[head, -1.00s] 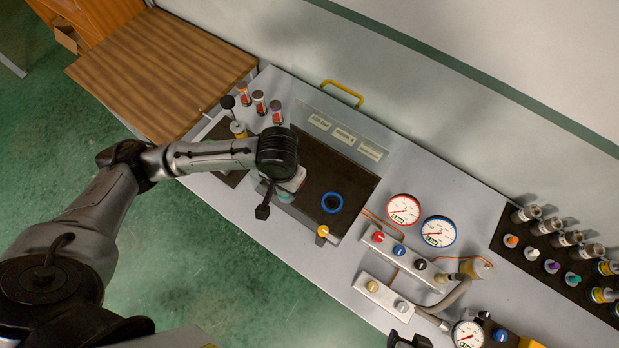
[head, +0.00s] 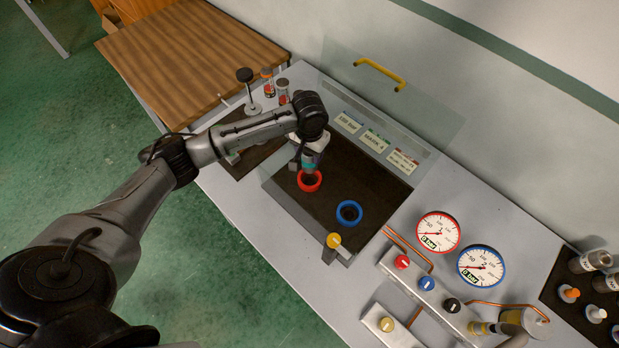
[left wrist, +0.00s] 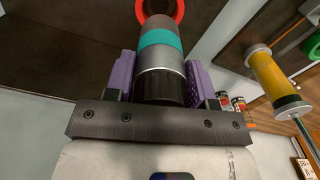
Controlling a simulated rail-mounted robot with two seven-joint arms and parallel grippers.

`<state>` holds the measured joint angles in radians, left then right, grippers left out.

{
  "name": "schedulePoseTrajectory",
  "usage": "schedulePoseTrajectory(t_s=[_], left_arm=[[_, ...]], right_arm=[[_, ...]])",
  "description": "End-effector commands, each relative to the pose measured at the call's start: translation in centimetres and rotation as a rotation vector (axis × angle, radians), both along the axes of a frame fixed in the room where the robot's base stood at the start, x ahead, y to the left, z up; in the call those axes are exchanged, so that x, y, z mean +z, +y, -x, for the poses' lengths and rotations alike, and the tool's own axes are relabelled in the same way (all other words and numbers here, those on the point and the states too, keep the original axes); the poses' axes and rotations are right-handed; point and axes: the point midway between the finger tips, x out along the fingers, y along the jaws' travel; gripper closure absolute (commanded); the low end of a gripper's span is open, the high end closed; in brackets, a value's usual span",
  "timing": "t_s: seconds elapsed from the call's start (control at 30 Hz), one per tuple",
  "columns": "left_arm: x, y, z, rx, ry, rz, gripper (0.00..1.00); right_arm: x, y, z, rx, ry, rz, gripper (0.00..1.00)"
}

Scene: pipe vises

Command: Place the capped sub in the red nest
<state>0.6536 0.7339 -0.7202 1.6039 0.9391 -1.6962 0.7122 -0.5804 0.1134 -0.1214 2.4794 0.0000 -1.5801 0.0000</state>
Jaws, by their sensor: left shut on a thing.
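The sub (head: 309,161) has a teal band. In the left wrist view the sub (left wrist: 162,60) shows a grey end, the teal band, a silver section and a black ribbed part between the purple pads. My left gripper (head: 302,150) is shut on it; its pads also show in the left wrist view (left wrist: 163,85). The red nest (head: 309,181) is a ring on the dark panel. The sub's grey end points at the red nest (left wrist: 178,10) and overlaps it in view; I cannot tell whether it is inside. My right gripper is out of view.
A blue ring (head: 349,213) sits right of the red nest. A yellow-topped post (head: 334,240) stands at the panel's front edge. A clear lid with a yellow handle (head: 379,72) rises behind. A yellow cylinder (left wrist: 272,82) and green ring (left wrist: 312,45) are nearby.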

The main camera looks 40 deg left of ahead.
Motion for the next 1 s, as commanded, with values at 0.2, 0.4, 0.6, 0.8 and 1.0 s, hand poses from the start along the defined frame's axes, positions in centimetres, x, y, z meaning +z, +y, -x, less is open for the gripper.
schedulePoseTrajectory(t_s=[0.2,0.4,0.6,0.8,1.0], left_arm=[[-3.4,0.0,0.0,0.001,0.001,-0.001,0.88],[-4.8,0.0,0.0,0.0,0.0,0.0,0.88],[-6.1,0.0,0.1,0.0,0.001,-0.001,0.88],[-8.4,0.0,0.0,0.001,-0.001,-0.001,0.88],[-8.5,0.0,0.0,0.0,-0.002,-0.001,0.88]], right_arm=[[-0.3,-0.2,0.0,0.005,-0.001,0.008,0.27],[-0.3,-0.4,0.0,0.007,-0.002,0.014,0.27],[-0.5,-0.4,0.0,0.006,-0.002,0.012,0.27],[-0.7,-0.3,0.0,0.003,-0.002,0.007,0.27],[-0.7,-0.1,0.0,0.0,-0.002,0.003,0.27]])
